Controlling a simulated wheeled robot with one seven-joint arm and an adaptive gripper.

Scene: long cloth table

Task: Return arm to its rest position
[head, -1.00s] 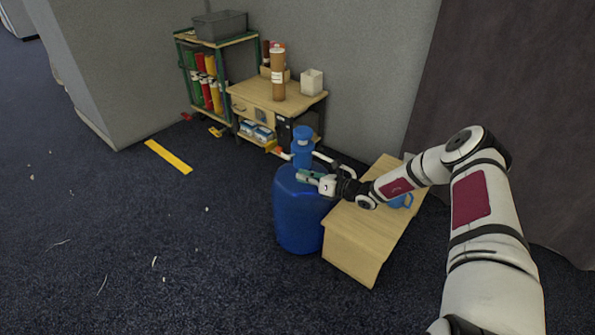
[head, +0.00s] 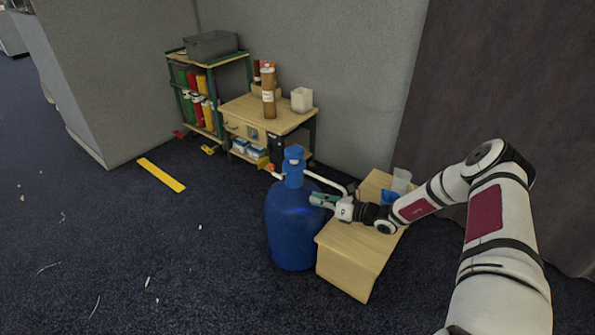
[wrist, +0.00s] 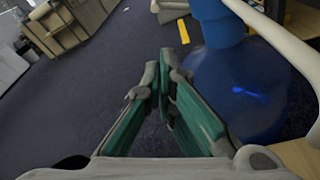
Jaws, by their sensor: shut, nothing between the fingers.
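My gripper (head: 317,199) is shut and empty at the end of my arm, which reaches in from the right. In the head view it appears beside the upper right of a big blue water bottle (head: 292,232) that stands on the floor; I cannot tell whether they touch. In the wrist view my gripper's green-padded fingers (wrist: 160,72) meet at their tips, and the blue bottle (wrist: 235,85) is just to their right. A pale curved tube or handle (head: 325,180) runs from the bottle's top to the right.
A low wooden table (head: 347,262) stands under my forearm, with a blue cup (head: 389,197) and a clear cup (head: 401,180) on it. A wooden desk (head: 285,117) and a shelf rack (head: 205,100) stand by the wall.

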